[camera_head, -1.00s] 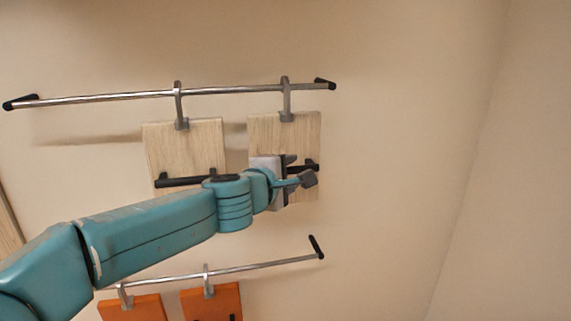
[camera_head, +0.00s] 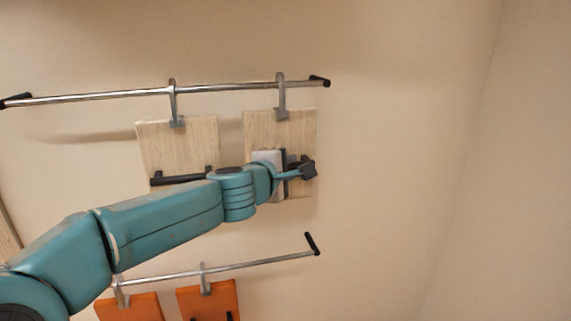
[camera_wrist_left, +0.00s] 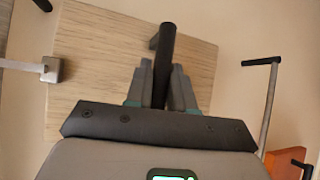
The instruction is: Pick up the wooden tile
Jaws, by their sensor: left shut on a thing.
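Two pale wooden tiles hang by grey hooks from the upper metal rail. The right wooden tile (camera_head: 265,130) is the one at my left gripper (camera_head: 300,172). In the left wrist view, this tile (camera_wrist_left: 95,60) fills the middle behind the gripper. Its black bar handle (camera_wrist_left: 163,55) runs between the two fingers. My left gripper (camera_wrist_left: 160,88) is shut on this handle. The gripper and wrist hide part of the tile and handle in the head view. The left wooden tile (camera_head: 180,142) hangs beside it, with its own black handle (camera_head: 180,179). My right gripper is not in view.
The upper rail (camera_head: 120,95) crosses the wall above the tiles. A lower rail (camera_head: 255,264) holds an orange tile (camera_head: 130,308) and another orange tile (camera_head: 208,301). The plain wall (camera_head: 400,150) to the right is clear.

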